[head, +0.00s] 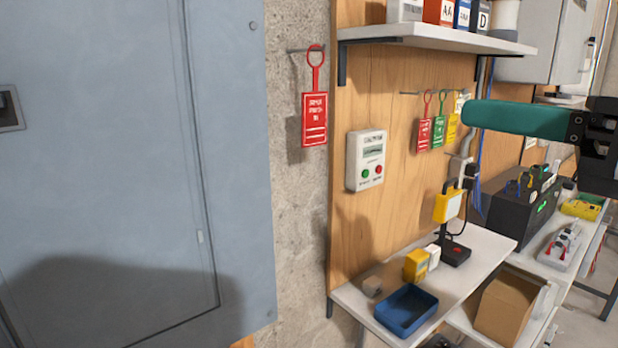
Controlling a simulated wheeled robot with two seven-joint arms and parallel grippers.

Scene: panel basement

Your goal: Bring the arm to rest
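My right gripper (590,128) is at the right edge, dark and partly cut off by the frame. A teal bar with a rounded end (515,117) extends left from it, level in front of the wall board. I cannot tell whether the bar is held or part of my arm. The fingertips do not show clearly. My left gripper and arm are not in view.
A white shelf (440,40) with binders is above; a lower shelf (345,297) holds a blue tray (406,310) and yellow devices. A red tag (314,118) hangs beside the large grey cabinet door (110,170). A black case (520,208) stands at right.

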